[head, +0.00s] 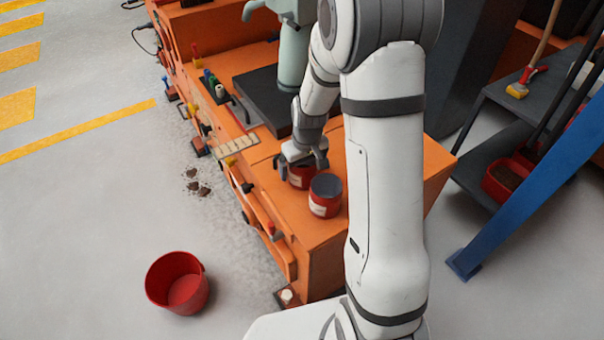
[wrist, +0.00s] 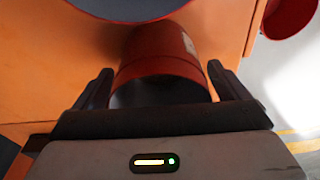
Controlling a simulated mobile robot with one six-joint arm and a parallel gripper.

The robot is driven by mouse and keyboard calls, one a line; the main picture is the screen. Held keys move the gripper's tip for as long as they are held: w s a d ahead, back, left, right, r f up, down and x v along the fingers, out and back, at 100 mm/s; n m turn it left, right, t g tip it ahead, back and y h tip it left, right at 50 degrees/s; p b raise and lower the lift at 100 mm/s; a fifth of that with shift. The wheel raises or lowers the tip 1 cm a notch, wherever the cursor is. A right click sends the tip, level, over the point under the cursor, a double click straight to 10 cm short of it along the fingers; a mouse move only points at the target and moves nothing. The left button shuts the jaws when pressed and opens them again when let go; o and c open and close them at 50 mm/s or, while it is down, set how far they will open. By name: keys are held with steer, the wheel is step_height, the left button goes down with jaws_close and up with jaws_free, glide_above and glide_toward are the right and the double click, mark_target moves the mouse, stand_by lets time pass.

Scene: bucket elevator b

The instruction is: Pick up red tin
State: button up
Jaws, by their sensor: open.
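A red tin (head: 301,177) stands on the orange cabinet top, partly hidden under my gripper (head: 304,160) in the head view. In the wrist view this red tin (wrist: 160,52) lies between my two open fingers (wrist: 162,84), with a gap at each side. Its near end is dark and partly covered by the gripper body. A second red tin (head: 325,200) with a pale label and dark grey top stands beside it, nearer the cabinet's front edge. Part of that second tin's dark top and red rim (wrist: 130,16) shows at the top of the wrist view.
A red bucket (head: 178,283) stands on the floor at lower left; part of it also shows in the wrist view (wrist: 289,14). A dark block (head: 262,98) and a pale green machine column (head: 293,55) stand behind the tins. Levers line the cabinet's left side.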

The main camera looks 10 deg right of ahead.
steer(key=shift+f, duration=0.35)
steer(key=c, duration=1.5)
